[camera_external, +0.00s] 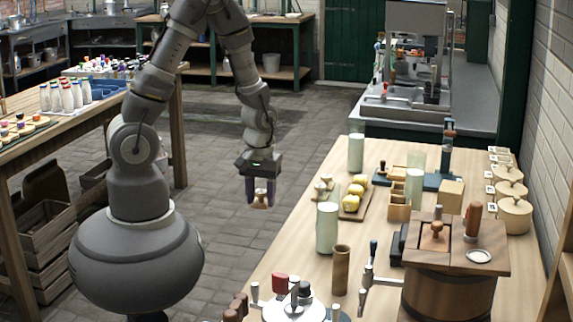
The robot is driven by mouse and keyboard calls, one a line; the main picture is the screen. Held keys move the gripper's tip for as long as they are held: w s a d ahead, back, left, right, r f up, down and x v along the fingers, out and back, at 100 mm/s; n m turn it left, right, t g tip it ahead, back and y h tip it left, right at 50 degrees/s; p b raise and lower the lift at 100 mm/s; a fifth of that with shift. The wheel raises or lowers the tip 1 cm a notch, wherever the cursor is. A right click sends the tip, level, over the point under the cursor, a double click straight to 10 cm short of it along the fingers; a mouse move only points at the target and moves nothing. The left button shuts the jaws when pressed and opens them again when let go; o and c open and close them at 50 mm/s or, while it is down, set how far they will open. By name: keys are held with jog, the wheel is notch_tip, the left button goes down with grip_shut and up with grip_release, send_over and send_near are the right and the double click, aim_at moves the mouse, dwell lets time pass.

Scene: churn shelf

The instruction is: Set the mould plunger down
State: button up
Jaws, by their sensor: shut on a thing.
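My gripper (260,194) points down from the arm, left of the near wooden table's edge in the picture, with floor behind it. It is shut on a small wooden piece (259,202), which I take to be the mould plunger. Only its rounded lower part shows between the dark fingers; the rest is hidden. How high it hangs above the table level is hard to tell. Small wooden box-like pieces (399,206) stand near the middle of the table; I cannot tell whether one is the mould.
The wooden table (290,242) holds a board with yellow lumps (354,197), pale green cylinders (327,228), a brown cylinder (341,270), a wooden tub (448,293) and lidded pots (514,214). The strip along its left edge is mostly bare.

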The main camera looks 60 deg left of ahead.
aim_at(262, 192)
jog(key=shift+s, duration=0.25)
notch_tip(262, 192, up, 17)
jog(key=w+d+m, duration=0.6)
jog(key=w+d, duration=0.1)
jog(key=d, duration=0.6)
jog(key=w+d+m, duration=0.6)
jog(key=w+d, duration=0.1)
jog(key=d, duration=0.5)
jog(key=s+d+m+b, duration=0.15)
jog(key=d+m, duration=0.45)
jog(key=d, duration=0.9)
notch_tip(262, 192, down, 22)
jog(key=b, duration=0.3)
jog(key=shift+d+r, duration=0.15)
jog(key=shift+f, duration=0.2)
jog(key=o, duration=1)
